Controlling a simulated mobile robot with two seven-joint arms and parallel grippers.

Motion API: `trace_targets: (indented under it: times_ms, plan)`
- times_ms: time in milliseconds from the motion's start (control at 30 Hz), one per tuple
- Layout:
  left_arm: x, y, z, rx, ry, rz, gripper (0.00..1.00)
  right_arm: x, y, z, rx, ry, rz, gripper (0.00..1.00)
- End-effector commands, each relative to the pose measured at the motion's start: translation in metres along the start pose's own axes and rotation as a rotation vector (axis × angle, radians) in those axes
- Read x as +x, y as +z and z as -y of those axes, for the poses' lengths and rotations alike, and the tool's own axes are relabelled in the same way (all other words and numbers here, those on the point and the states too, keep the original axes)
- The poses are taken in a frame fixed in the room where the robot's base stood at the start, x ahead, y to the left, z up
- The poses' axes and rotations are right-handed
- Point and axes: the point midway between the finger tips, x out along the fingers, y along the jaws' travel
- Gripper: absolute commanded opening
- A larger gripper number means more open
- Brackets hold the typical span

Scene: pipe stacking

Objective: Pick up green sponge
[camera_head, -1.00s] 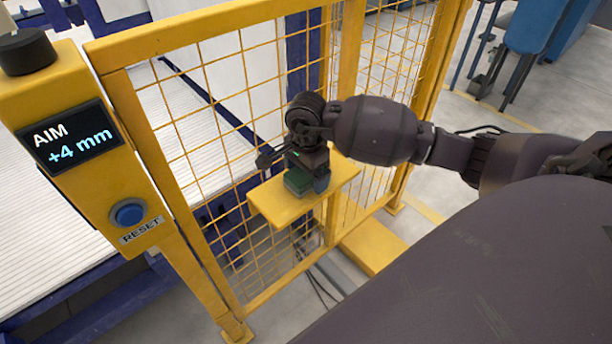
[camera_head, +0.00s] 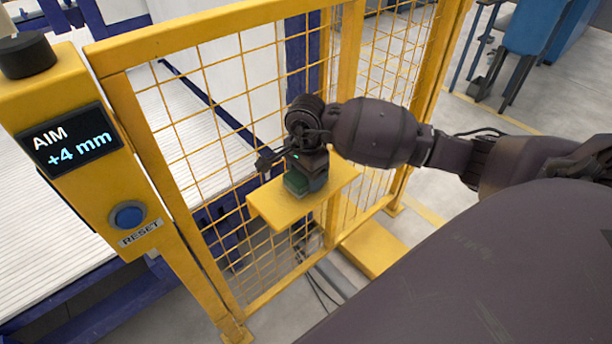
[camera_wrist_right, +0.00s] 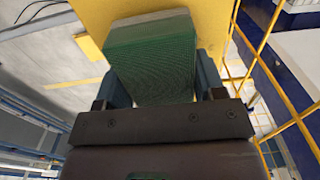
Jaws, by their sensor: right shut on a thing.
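The green sponge (camera_wrist_right: 152,62) shows large in the right wrist view, between the two fingers of my right gripper (camera_wrist_right: 160,88). In the head view my right gripper (camera_head: 304,183) points down at the small yellow shelf, shut on the green sponge (camera_head: 297,184). The sponge is at the shelf top; whether it still touches the shelf I cannot tell. The gripper hides part of the sponge in the head view. My left gripper is not in view.
The yellow shelf (camera_head: 277,208) is fixed to a yellow mesh fence (camera_head: 215,110). A yellow post at the left carries a display reading AIM +4 mm (camera_head: 71,140) and a blue reset button (camera_head: 128,215). A white slatted bed (camera_head: 30,190) lies behind the fence.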

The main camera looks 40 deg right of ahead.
Motion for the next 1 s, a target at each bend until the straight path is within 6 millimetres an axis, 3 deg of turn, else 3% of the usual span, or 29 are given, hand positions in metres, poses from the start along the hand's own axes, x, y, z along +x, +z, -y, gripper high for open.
trace_targets:
  times_ms: [167, 700, 1000]
  plan:
    - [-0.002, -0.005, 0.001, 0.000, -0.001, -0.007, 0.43, -0.028, -0.001, 0.001, -0.001, -0.006, -0.003, 0.40]
    - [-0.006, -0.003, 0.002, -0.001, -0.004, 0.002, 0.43, -0.158, 0.000, 0.001, 0.000, -0.006, -0.002, 0.40]
    - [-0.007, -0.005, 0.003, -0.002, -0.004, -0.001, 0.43, -0.192, 0.000, 0.000, 0.000, -0.002, 0.000, 0.40]
